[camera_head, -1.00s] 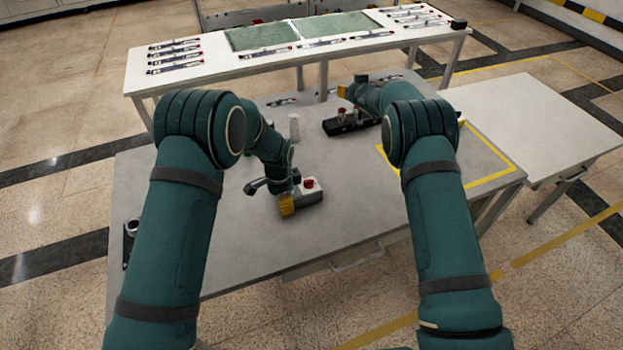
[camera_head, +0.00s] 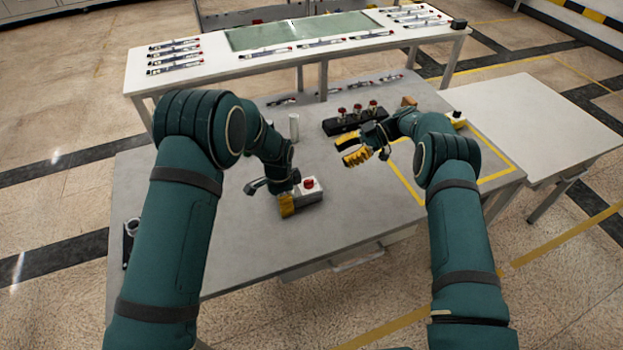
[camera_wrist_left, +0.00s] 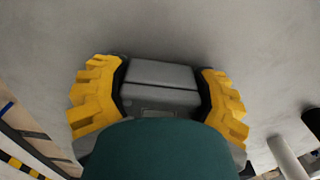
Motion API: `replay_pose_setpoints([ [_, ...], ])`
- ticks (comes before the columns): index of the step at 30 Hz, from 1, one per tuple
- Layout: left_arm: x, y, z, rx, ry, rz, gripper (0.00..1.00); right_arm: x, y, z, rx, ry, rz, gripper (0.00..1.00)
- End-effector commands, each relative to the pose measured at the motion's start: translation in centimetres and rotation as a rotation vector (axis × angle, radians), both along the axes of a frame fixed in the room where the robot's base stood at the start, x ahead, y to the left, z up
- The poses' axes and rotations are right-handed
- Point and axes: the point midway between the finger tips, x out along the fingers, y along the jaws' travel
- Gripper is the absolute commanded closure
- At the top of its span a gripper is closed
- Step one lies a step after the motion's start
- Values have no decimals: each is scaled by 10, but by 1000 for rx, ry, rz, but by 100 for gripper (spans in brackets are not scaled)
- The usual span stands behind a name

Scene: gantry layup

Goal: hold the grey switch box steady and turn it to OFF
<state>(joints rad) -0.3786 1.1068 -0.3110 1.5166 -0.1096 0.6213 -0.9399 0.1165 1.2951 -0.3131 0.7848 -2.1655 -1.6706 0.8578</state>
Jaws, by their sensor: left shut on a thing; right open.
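The grey switch box (camera_head: 309,190) sits on the grey table, with a red knob (camera_head: 309,183) on its light top. My left gripper (camera_head: 287,204) is shut on the box at its left end. In the left wrist view, the yellow fingers of my left gripper (camera_wrist_left: 160,98) stand on both sides of the grey box (camera_wrist_left: 160,75). The knob is not visible there, and part of the box is hidden by a teal arm part. My right gripper (camera_head: 350,151) is open and empty above the table, behind and to the right of the box.
A black block with several red-topped pieces (camera_head: 344,126) stands behind my right gripper. A whitish cylinder (camera_head: 294,127) stands behind the box. A yellow-outlined area (camera_head: 497,176) lies at right. A long white bench (camera_head: 210,72) stands at the back. The table front is clear.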

Motion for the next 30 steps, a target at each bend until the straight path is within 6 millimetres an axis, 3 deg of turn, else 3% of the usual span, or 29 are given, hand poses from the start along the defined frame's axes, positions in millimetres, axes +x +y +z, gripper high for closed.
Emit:
replay_pose_setpoints([
  [4, 0, 0, 0, -1, -1, 0, 78, -14, -7, -3, -9, 32, 61, 60],
  [8, 0, 0, 0, -1, -1, 0, 78, -18, 0, -7, -10, 38, 72, 60],
  [21, 0, 0, 0, -1, -1, 0, 78, -41, 70, -36, -9, 36, 71, 60],
  [30, 0, 0, 0, -1, -1, 0, 78, -49, 95, -48, -11, 36, 69, 60],
])
